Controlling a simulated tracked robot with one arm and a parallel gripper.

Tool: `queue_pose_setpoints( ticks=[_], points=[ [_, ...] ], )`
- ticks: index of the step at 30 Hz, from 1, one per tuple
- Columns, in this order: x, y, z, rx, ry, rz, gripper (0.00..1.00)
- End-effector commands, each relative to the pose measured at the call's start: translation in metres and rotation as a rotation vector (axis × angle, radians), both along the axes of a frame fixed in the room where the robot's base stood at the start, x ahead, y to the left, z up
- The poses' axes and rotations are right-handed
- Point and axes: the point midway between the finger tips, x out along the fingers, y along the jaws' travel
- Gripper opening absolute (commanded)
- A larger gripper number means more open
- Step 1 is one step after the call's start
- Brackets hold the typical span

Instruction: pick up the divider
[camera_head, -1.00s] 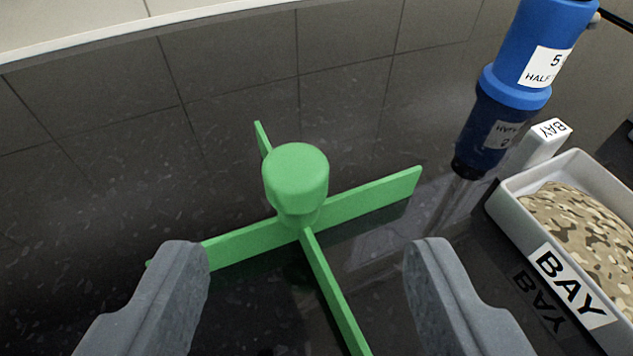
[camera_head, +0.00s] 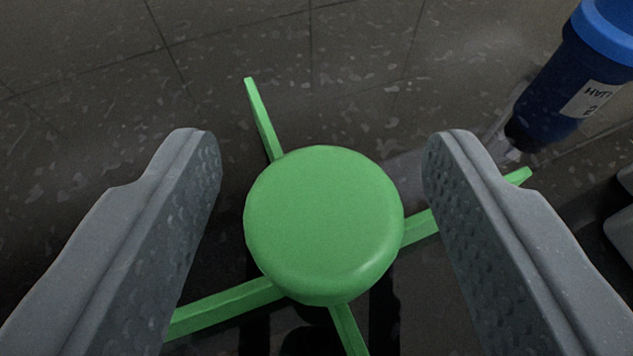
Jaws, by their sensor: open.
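The green divider (camera_head: 323,222) stands on the dark, glossy speckled counter, with a round knob on top and thin arms crossing below it. My gripper (camera_head: 318,150) is open, with one grey finger on each side of the knob. Gaps show between the knob and both fingers, and no contact is seen. The knob hides the middle of the cross. The fingers cover parts of the left and right arms, and the front arm runs out of the bottom of the view.
A blue labelled cylinder (camera_head: 575,85) and its reflection show at the upper right. Part of a pale grey container (camera_head: 622,228) shows at the right edge. The dark speckled surface (camera_head: 90,90) at the upper left is clear.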

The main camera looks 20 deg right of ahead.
Motion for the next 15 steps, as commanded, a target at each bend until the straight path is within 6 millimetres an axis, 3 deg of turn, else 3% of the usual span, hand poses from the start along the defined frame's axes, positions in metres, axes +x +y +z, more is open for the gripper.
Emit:
queue_pose_setpoints(
  ticks=[6,8,12,15],
  points=[
    [0.0011,-0.0006,-0.0005,-0.001,0.000,0.000,0.54],
    [0.0010,-0.0005,-0.0004,-0.001,0.000,0.000,0.40],
    [0.0010,-0.0006,-0.0004,-0.001,0.000,0.000,0.03],
    [0.0010,-0.0006,-0.0003,-0.001,-0.001,0.000,0.02]
  ],
)
